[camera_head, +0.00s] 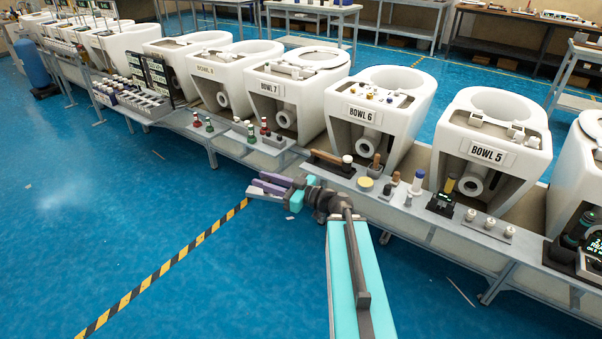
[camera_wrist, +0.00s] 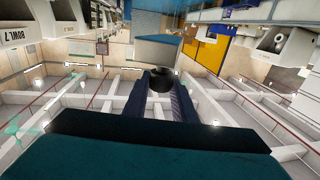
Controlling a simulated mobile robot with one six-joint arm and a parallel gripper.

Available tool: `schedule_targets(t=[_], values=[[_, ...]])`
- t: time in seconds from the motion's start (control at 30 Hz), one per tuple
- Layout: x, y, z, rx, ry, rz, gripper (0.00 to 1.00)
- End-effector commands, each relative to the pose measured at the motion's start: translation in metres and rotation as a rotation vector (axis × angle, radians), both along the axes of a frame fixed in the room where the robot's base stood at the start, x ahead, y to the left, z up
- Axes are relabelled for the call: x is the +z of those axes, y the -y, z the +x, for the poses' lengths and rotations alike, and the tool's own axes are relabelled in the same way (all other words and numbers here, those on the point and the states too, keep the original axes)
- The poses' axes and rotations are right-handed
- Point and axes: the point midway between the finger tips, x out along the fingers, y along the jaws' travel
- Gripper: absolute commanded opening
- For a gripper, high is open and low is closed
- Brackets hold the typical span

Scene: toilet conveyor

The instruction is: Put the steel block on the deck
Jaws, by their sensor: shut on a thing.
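My gripper (camera_head: 268,186) reaches over the blue floor in front of the bench, with purple fingers pointing left. In the wrist view its two dark fingers (camera_wrist: 162,95) are shut on a dark, rounded thing (camera_wrist: 160,77). I cannot tell from its shape whether it is the steel block. A small dark block (camera_head: 387,190) also lies on the bench shelf.
The grey bench shelf (camera_head: 231,140) runs along the bowls, holding bottles, a wooden-handled tool (camera_head: 326,158) and a yellow disc (camera_head: 365,184). Bowl 5 (camera_head: 486,154) stands at right. The floor left of my gripper is clear apart from a striped line (camera_head: 160,268).

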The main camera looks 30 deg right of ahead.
Motion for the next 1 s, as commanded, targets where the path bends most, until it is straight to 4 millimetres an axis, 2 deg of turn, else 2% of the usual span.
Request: schedule_targets(t=[0.03, 0.2, 0.3, 0.4, 0.6, 1.0], values=[[0.000, -0.022, 0.003, 0.050, 0.001, 0.001, 0.00], [-0.004, -0.086, 0.003, 0.205, 0.000, 0.001, 0.00], [-0.006, -0.118, 0.000, 0.285, 0.001, 0.001, 0.00], [-0.007, -0.142, -0.003, 0.344, 0.001, 0.001, 0.00], [-0.009, -0.163, -0.008, 0.399, 0.001, 0.001, 0.00], [-0.009, -0.164, -0.008, 0.401, 0.001, 0.001, 0.00]])
